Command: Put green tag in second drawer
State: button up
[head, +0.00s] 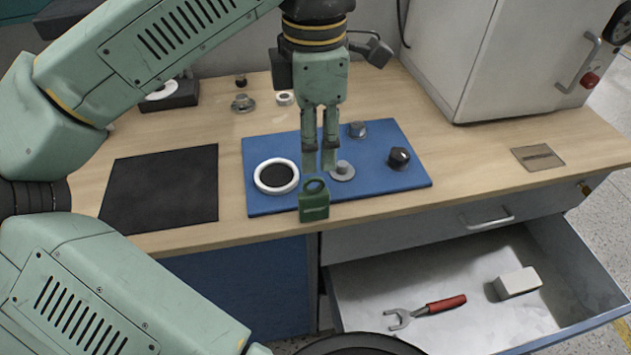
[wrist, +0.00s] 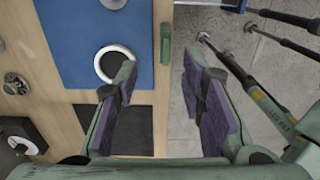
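The green tag (head: 314,203), a small block with a ring on top, stands upright at the table's front edge, by the blue mat's front edge. It also shows in the wrist view (wrist: 165,43), beyond the fingertips. My gripper (head: 320,158) points down above the mat, behind and above the tag. In the wrist view its fingers (wrist: 163,80) are wide apart with nothing between them. The second drawer (head: 345,290), below a shut upper drawer (head: 440,232), is pulled open. It holds a red-handled fork tool (head: 428,311) and a white block (head: 517,282).
The blue mat (head: 400,190) bears a white ring (head: 276,176) and several knobs. A black mat (head: 160,190) lies at left. A white cabinet (head: 490,60) stands at back right. A metal plate (head: 538,157) lies at the right. Bare wood lies between the mats.

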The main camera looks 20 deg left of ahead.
aim_at(314, 190)
jog(key=f+b, duration=0.2)
jog(key=f, duration=0.1)
jog(key=f+b, duration=0.2)
jog(key=f, duration=0.2)
jog(key=f+b, duration=0.2)
jog(key=f, duration=0.1)
jog(key=shift+s+d+f, duration=0.1)
jog(key=shift+s+f, duration=0.2)
jog(key=shift+s, duration=0.1)
jog(key=shift+r, duration=0.1)
jog(key=shift+c, duration=0.2)
grip_shut()
